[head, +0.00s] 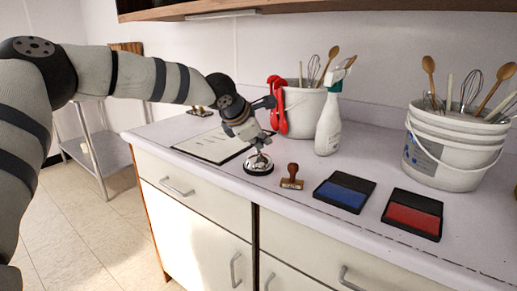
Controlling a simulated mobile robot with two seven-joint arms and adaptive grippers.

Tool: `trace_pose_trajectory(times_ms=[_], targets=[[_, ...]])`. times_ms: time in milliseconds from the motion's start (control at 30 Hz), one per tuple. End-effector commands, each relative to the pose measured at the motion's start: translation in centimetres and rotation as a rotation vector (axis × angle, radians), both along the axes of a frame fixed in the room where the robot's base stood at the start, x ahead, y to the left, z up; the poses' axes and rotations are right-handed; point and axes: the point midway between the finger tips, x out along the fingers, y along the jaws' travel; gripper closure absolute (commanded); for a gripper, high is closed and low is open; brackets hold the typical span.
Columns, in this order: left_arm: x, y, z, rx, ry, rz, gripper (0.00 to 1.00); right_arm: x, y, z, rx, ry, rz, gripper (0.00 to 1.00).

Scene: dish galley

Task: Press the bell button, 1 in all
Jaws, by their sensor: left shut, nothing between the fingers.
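The bell (258,164) is a silver dome on a black round base, standing on the counter near its front edge. My left gripper (257,146) comes in from the left and points down, shut and empty, with its fingertips right over the top of the bell. The fingertips cover the bell's button, so I cannot tell whether they touch it. My right gripper is not in view.
A wooden stamp (292,177), a blue ink pad (345,191) and a red ink pad (413,213) lie right of the bell. A clipboard sheet (212,147) lies behind it. A spray bottle (329,125) and utensil buckets (445,150) stand farther back.

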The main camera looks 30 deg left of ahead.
Motion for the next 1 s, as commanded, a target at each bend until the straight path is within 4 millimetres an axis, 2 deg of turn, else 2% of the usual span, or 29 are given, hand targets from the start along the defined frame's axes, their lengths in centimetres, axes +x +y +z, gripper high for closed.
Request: trace_pose_trajectory(times_ms=[400,700,1000], targets=[[0.0,0.0,1.9,0.001,-0.001,0.001,1.00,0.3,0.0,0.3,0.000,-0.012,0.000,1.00],[0.0,0.0,2.0,-0.001,0.000,0.001,1.00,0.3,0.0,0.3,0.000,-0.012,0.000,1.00],[0.0,0.0,5.0,0.000,-0.003,0.002,1.00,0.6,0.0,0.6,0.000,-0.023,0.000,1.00]])
